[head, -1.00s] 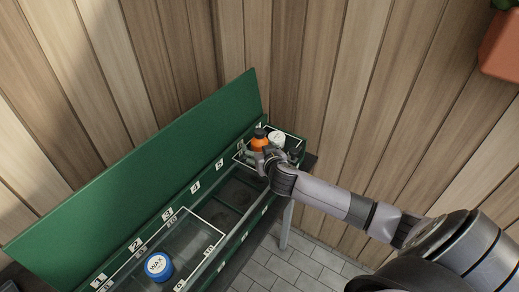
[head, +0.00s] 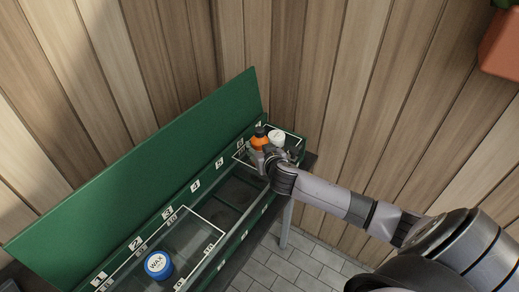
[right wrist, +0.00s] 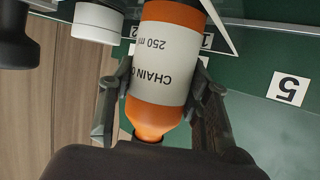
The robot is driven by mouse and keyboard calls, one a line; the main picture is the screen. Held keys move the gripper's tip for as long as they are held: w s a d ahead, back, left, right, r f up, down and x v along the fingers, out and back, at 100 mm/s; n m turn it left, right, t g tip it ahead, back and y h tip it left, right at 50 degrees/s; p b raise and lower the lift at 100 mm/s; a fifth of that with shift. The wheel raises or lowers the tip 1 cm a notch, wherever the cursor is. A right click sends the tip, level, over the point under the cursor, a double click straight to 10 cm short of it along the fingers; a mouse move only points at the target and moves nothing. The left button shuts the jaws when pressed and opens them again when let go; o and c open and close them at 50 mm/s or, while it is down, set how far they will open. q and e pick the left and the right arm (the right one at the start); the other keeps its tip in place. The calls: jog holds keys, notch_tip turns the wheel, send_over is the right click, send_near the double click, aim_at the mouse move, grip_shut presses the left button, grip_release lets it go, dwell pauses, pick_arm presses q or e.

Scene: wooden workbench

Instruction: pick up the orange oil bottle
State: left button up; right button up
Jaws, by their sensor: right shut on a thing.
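The orange oil bottle (head: 259,141) has a black cap and stands at the far right end of the green box (head: 150,165). In the right wrist view the bottle (right wrist: 168,70) shows a white label reading "CHAIN O…" and "250 m…". My right gripper (head: 268,156) is at the bottle; its two fingers (right wrist: 160,95) lie on either side and are shut on it. The fingers hide part of the bottle in the head view. My left gripper is not in view.
A white-lidded container (head: 277,137) stands close beside the bottle, with a dark item near it. A blue wax tin (head: 158,265) sits in the box's near left part. Numbered compartments line the box; the middle ones look empty. Wooden walls stand close behind.

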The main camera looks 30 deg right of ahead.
jog(key=shift+r, duration=0.1)
jog(key=shift+c, duration=1.4)
